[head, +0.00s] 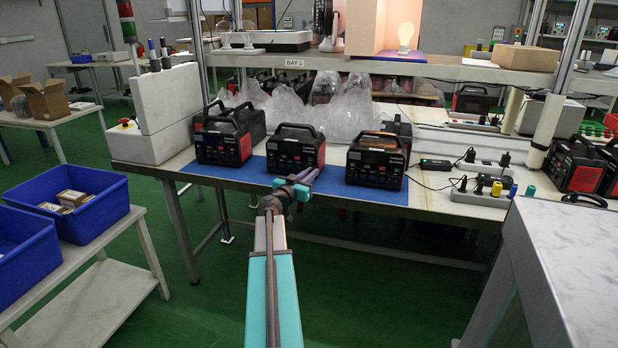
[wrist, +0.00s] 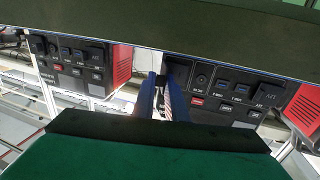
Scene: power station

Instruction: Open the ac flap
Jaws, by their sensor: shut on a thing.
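The middle black and red power station (head: 296,148) stands on a blue mat on the bench. My gripper (head: 308,176), teal with purple fingers, reaches its lower right front corner. In the wrist view the same station's front (wrist: 225,88) appears upside down, with sockets and small labelled buttons. My blue fingers (wrist: 162,98) are close together at the panel's left end there. A thin piece with light and red marks, seemingly the ac flap (wrist: 169,103), shows between them, held and standing out from the front. The fingers hide part of it, so its exact angle is unclear.
Similar power stations stand to the left (head: 222,140) and right (head: 376,160) on the blue mat (head: 345,190). A power strip (head: 478,196) lies farther right. A shelf (head: 440,68) spans above. A grey table (head: 570,250) flanks my right and blue bins (head: 85,215) my left.

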